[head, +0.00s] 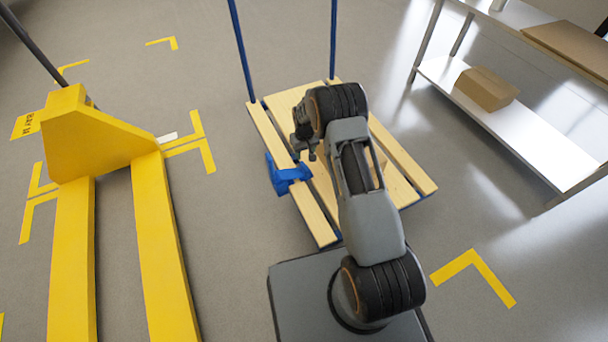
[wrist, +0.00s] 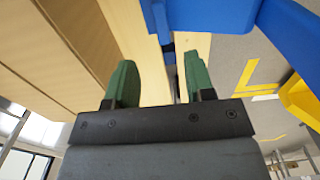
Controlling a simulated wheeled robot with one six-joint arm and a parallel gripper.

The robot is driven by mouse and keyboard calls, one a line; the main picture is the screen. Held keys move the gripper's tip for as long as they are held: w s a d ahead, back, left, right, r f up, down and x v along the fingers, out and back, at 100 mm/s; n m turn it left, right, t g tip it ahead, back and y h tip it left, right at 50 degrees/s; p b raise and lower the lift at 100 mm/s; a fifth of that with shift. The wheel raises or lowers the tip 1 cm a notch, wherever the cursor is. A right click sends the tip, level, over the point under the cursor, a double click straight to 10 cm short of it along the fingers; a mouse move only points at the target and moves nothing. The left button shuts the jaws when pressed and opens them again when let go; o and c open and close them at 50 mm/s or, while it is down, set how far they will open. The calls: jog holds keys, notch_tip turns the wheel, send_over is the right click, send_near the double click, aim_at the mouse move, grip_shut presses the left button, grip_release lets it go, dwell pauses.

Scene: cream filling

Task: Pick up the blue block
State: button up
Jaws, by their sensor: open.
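The blue block (head: 284,176), an irregular, stepped shape, sits at the left edge of the wooden slatted cart (head: 263,130) in the head view. In the wrist view a large blue shape (wrist: 215,16), seemingly the same block, fills the top right, beyond my fingertips. My gripper (head: 307,152) is over the cart's left slats, just above and to the right of the block in the head view. In the wrist view my gripper (wrist: 159,80) shows two green fingers spread apart with nothing between them. Whether a finger touches the block cannot be told.
Blue posts (head: 239,50) rise from the cart's far side. A yellow pallet jack (head: 85,135) stands on the left, its forks toward the camera. A metal shelf (head: 520,130) with a cardboard box (head: 486,89) is on the right. Grey floor is clear between jack and cart.

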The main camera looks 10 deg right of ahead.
aim_at(304, 166)
notch_tip(304, 166, down, 10)
jog(key=b, duration=0.4)
jog(key=shift+a+f, duration=0.1)
jog(key=shift+f, duration=0.05)
jog(key=shift+c, duration=0.4)
grip_shut()
